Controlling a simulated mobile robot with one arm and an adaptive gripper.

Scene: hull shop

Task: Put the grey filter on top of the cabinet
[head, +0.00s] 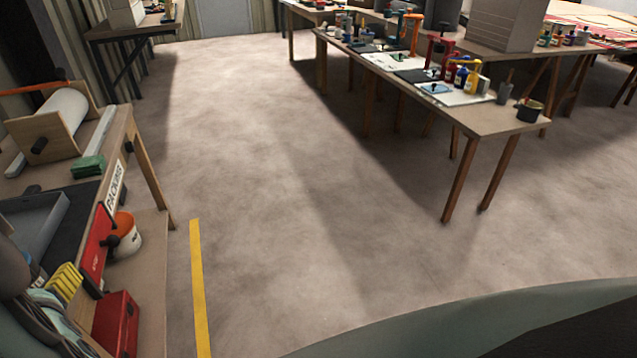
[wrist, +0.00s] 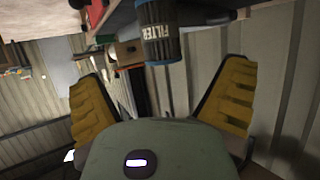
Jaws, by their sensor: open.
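A cylinder marked FILTER (wrist: 162,34) shows at the top middle of the wrist view, with a dark grey body and a ribbed blue end. Whether it is the grey filter is not clear. My gripper (wrist: 164,78) is open, its yellow fingers apart on either side of the picture. The cylinder lies beyond the fingertips, roughly between them in the picture, and nothing is held. In the head view, a yellow finger of my gripper (head: 65,281) shows at lower left, beside the packing bench. No cabinet can be clearly made out.
The packing bench (head: 140,175) at left carries a paper roll (head: 62,112), a green block (head: 88,167) and a grey tray (head: 38,222). An orange-and-white bucket (head: 124,238) and a red box (head: 116,325) are below. A long cluttered table (head: 500,121) stands at right. Open floor lies between.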

